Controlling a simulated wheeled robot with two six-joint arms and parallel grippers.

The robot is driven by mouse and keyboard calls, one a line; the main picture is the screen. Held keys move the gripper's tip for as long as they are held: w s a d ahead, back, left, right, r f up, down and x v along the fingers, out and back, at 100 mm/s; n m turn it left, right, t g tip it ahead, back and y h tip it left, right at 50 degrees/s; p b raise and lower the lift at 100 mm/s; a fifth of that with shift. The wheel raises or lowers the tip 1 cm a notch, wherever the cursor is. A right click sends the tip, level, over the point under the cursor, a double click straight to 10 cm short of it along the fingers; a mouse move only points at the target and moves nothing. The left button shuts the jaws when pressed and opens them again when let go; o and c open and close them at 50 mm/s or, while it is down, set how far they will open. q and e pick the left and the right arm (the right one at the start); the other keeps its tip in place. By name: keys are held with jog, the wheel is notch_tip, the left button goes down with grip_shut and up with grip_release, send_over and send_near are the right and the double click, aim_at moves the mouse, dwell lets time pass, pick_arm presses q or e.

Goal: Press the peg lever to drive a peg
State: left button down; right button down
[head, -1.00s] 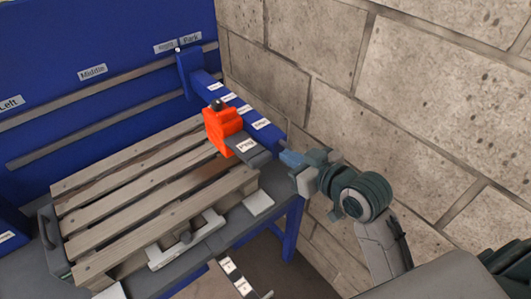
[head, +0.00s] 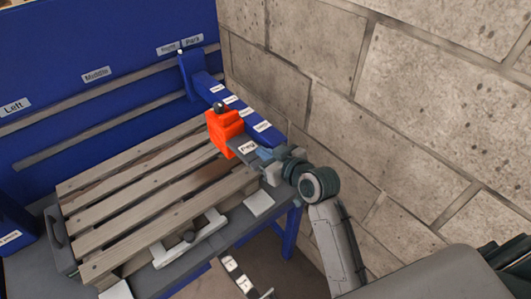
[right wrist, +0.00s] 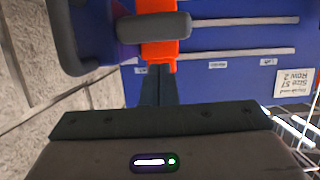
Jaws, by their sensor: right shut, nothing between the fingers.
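The peg lever (head: 236,151) is a dark grey arm with a white "Peg" label, sticking out from an orange head (head: 223,127) on a blue beam. My right gripper (head: 264,154) is at the outer end of the lever in the head view, covering part of it. Whether it touches the lever I cannot tell. In the right wrist view its shut, empty fingers (right wrist: 155,88) point toward the orange head (right wrist: 156,50). A rounded grey bar (right wrist: 154,27) crosses the orange there; I cannot tell whether it is the lever. My left gripper is not in view.
A slatted wooden pallet (head: 150,185) lies on the grey bench, left of the lever. The blue beam (head: 270,136) runs along its right side. A stone wall (head: 400,100) stands close on the right. A blue panel (head: 60,40) with position labels is behind.

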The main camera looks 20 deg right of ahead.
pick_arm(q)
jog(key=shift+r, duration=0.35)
pick_arm(e)
jog(key=shift+s+f, duration=0.15)
jog(key=shift+f, duration=0.75)
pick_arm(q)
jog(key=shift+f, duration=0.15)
pick_arm(e)
jog(key=shift+d, duration=0.1)
